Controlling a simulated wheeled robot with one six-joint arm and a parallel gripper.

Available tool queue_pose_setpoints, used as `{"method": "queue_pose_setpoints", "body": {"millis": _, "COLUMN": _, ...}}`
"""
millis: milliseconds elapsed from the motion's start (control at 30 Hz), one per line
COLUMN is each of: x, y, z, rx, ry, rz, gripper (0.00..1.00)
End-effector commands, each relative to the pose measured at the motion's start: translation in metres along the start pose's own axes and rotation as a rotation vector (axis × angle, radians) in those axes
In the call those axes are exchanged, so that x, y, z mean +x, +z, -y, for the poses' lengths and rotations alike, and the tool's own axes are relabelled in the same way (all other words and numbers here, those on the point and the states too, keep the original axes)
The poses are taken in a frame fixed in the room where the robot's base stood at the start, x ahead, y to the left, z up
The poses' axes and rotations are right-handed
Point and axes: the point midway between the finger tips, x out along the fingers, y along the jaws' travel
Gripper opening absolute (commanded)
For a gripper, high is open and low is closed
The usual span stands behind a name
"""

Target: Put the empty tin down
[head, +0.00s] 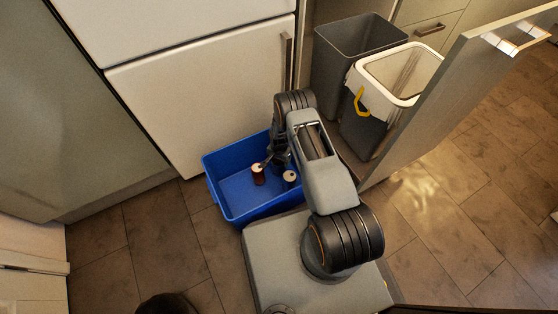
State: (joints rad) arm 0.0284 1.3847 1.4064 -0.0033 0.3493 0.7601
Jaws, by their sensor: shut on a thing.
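My gripper (266,161) reaches down into a blue tub (222,200) on the floor and is shut on a reddish-brown tin (258,176) with a pale top. The held tin looks upright and is inside the tub's outline; I cannot tell whether it touches the tub floor. A second, darker tin (290,179) with a pale top stands in the tub to the right, close beside my arm. Part of the tub's right side is hidden behind my arm. I cannot see inside either tin.
A white fridge (200,90) stands behind the tub. A grey bin (340,65) and a white-rimmed bin (365,127) with a yellow handle stand at the back right, beside an open door panel (450,100). Tiled floor is clear at the left and right.

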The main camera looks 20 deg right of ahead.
Motion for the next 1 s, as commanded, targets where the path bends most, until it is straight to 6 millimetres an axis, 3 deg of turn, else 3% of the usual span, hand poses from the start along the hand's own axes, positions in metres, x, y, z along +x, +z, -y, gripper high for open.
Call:
{"method": "queue_pose_setpoints", "body": {"millis": 367, "x": 0.004, "y": -0.001, "z": 0.001, "rx": 0.000, "ry": -0.001, "rz": -0.001, "gripper": 0.42}}
{"method": "queue_pose_setpoints", "body": {"millis": 400, "x": 0.002, "y": -0.001, "z": 0.001, "rx": 0.000, "ry": -0.001, "rz": -0.001, "gripper": 0.79}}
{"method": "queue_pose_setpoints", "body": {"millis": 600, "x": 0.002, "y": -0.001, "z": 0.000, "rx": 0.000, "ry": -0.001, "rz": -0.001, "gripper": 0.98}}
{"method": "queue_pose_setpoints", "body": {"millis": 867, "x": 0.001, "y": -0.001, "z": 0.001, "rx": 0.000, "ry": -0.001, "rz": -0.001, "gripper": 1.00}}
{"method": "queue_pose_setpoints", "body": {"millis": 1000, "x": -0.012, "y": -0.001, "z": 0.001, "rx": 0.000, "ry": -0.002, "rz": -0.002, "gripper": 1.00}}
